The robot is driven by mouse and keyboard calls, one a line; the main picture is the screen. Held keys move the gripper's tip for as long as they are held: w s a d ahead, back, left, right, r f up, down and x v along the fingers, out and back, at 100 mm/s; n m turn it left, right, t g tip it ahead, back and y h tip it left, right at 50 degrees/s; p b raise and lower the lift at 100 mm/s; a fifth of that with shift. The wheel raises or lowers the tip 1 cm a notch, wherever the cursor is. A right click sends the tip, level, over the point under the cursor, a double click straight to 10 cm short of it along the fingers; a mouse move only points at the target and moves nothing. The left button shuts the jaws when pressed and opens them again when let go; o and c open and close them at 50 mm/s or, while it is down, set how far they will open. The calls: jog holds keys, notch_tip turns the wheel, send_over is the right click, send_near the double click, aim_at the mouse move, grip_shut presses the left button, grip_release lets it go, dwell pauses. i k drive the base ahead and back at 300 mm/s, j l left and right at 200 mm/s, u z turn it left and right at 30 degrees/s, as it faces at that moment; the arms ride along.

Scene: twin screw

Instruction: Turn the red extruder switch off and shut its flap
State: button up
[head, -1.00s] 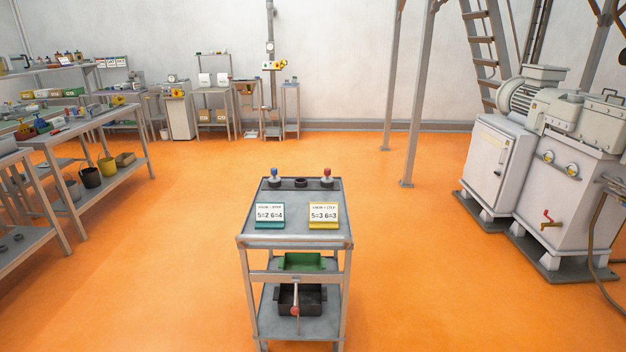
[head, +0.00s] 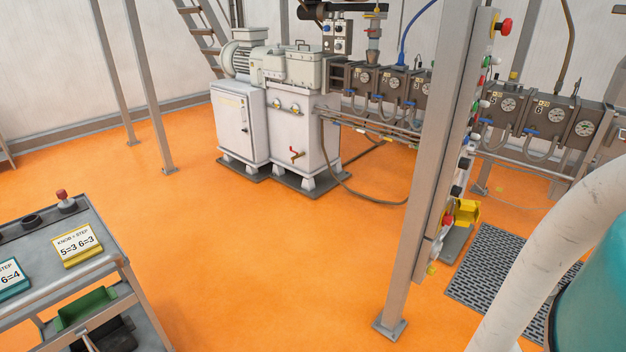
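A control panel seen edge-on (head: 470,130) is mounted on a grey post in the right half of the head view. Low on the panel is a small red switch knob (head: 447,220). A yellow flap (head: 467,212) sticks out beside it and looks open. The switch's position cannot be read from this angle. A larger red button (head: 505,25) sits near the panel's top. My gripper is not in view.
A grey post (head: 430,150) stands before the panel. A cart (head: 110,240) with cards is at the left. A white curved tube (head: 545,250) and teal rounded body (head: 595,290) fill the lower right. Orange floor between cart and post is clear.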

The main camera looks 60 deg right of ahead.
aim_at(447, 220)
jog(key=i+z, duration=0.55)
jog(key=i, duration=0.4)
jog(key=i+z, duration=0.15)
jog(key=i, duration=0.4)
jog(key=i+j+z, duration=0.2)
jog(key=i, duration=0.35)
jog(key=i+l+z, duration=0.35)
jog(key=i, duration=0.4)
jog(key=i+z, duration=0.4)
jog(key=i, duration=0.3)
jog(key=i+j+z, duration=0.35)
jog(key=i, duration=0.35)
jog(key=i+z, duration=0.15)
jog(key=z, duration=0.25)
jog(key=i+z, duration=0.15)
jog(key=z, duration=0.25)
jog(key=i+j+z, duration=0.1)
jog(key=z, duration=0.25)
jog(key=i+j+z, duration=0.1)
jog(key=z, duration=2.4)
jog(key=l+z, duration=0.1)
jog(key=z, duration=0.3)
jog(key=i+z, duration=0.15)
jog(key=z, duration=0.6)
jog(key=i+z, duration=0.15)
jog(key=z, duration=0.25)
jog(key=i, duration=1.95)
jog(key=l+z, duration=0.05)
jog(key=l, duration=0.05)
